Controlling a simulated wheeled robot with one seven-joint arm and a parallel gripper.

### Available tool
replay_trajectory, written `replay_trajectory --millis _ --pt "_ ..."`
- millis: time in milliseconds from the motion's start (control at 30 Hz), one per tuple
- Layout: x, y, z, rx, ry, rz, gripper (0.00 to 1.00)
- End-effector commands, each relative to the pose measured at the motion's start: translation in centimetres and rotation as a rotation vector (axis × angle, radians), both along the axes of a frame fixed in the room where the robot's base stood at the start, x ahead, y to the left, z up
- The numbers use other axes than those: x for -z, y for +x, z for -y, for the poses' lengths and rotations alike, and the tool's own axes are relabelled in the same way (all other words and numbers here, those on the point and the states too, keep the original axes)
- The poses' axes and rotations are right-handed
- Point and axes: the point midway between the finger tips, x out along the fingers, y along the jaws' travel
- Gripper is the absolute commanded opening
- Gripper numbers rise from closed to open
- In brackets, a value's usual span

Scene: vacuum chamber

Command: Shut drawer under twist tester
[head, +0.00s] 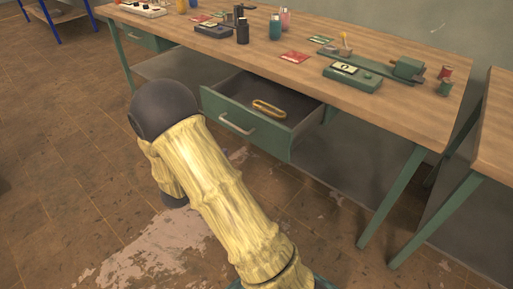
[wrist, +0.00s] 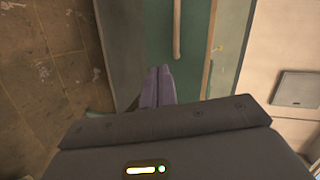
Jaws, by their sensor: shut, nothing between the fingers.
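The drawer (head: 245,124) under the bench stands pulled out. Its green front has a pale bar handle (head: 237,124), and a brass-coloured loop (head: 268,108) lies inside. The twist tester, a long green bed with a block at its right end (head: 407,68), sits on the bench top above and to the right. In the wrist view my gripper (wrist: 157,72) is shut and empty, its fingertips over a green surface close to a handle bar (wrist: 177,30). Whether they touch it I cannot tell. In the head view my arm hides my gripper.
The wooden bench top (head: 210,45) carries bottles, red cards (head: 296,57) and a green control box (head: 352,77). A second bench (head: 497,125) stands close at the right. Green bench legs (head: 393,195) reach the floor. Tiled floor at the left is clear.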

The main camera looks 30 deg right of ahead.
Motion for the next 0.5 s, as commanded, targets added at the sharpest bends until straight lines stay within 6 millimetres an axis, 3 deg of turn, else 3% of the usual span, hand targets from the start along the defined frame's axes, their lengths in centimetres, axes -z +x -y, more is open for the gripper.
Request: replay_trajectory --millis 33,200,500 --pt "1.2 -0.7 0.1 0.066 -0.033 0.057 0.00" --pt "1.4 -2.9 0.4 0.216 -0.124 0.209 0.00" --pt "1.2 -3.4 0.6 0.246 -0.143 0.238 0.00"
